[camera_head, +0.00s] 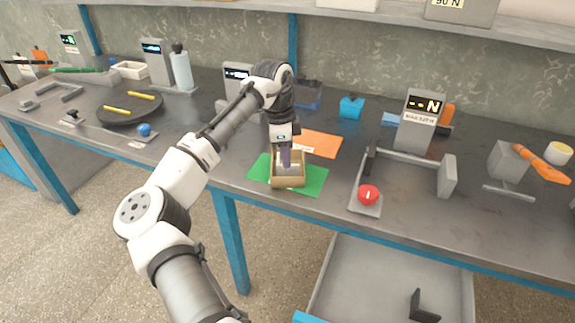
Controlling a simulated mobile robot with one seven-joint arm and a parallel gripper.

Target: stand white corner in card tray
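The card tray (288,183) is a small tan open box on a green mat (314,178) near the front edge of the bench. My gripper (285,162) points down into or just over the tray, its purplish fingers at the tray's middle. A small pale patch shows by the fingertips inside the tray; it may be the white corner, but it is too small to make out. I cannot tell whether the fingers are open or shut on it.
An orange sheet (318,143) lies behind the tray. A grey fixture with a red knob (368,195) stands to the right, and a black turntable (129,108) with yellow bars to the left. An open grey drawer (370,285) below holds a dark angled piece (424,308).

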